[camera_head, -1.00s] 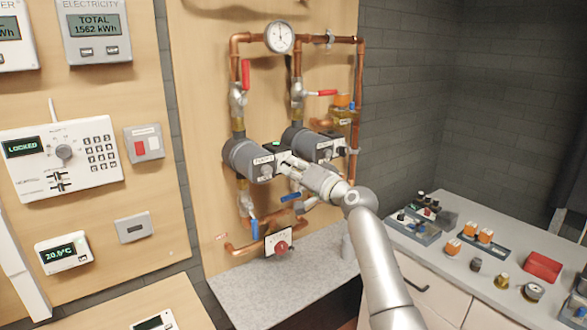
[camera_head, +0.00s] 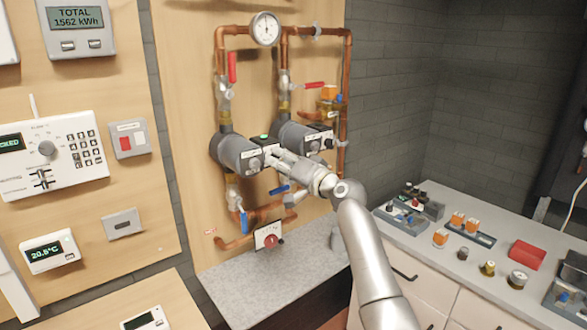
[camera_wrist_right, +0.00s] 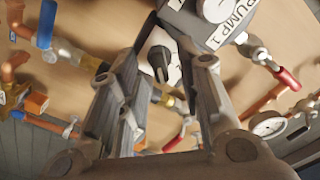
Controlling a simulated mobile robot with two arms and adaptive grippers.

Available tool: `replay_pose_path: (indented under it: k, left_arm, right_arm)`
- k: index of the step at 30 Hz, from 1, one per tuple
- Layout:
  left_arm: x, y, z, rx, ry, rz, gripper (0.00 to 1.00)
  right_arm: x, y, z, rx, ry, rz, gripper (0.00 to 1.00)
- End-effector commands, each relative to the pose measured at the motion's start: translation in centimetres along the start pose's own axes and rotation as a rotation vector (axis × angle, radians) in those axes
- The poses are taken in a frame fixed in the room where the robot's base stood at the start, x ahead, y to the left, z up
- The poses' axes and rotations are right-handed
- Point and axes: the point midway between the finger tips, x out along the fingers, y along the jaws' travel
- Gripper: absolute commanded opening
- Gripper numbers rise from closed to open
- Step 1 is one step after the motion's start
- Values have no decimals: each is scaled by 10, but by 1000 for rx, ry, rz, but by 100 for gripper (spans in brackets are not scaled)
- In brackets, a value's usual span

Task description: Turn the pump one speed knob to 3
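Pump one (camera_head: 232,150) is the left grey cylinder on the pipe board. Its front has a white label and a round grey knob (camera_head: 255,163). The label "PUMP 1" (camera_wrist_right: 236,26) shows at the top of the right wrist view, beside part of a round grey knob (camera_wrist_right: 215,8). The knob's setting is not legible. My right gripper (camera_head: 272,158) is just right of pump one's front. In the wrist view, its fingers (camera_wrist_right: 161,65) are apart with nothing visibly held between them; contact with the knob cannot be told. My left gripper is out of view.
Pump two (camera_head: 297,136) stands just behind and right of my right gripper. A blue valve handle (camera_head: 279,190) lies close below the gripper. A black knob (camera_wrist_right: 160,62) shows beyond the fingers. A counter (camera_head: 470,250) with small parts is at right.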

Motion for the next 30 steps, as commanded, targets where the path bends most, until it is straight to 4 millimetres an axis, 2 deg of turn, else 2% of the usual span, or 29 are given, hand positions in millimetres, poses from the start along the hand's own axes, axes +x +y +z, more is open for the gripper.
replay_pose_path:
  k: [8, 21, 30]
  left_arm:
    - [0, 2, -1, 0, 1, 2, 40]
    - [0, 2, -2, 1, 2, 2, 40]
    - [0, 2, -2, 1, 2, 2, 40]
  right_arm:
    - [-29, 1, 0, -2, 2, 1, 33]
    - [-96, 2, 0, -1, 2, 2, 33]
    - [-117, 1, 0, 1, 1, 2, 33]
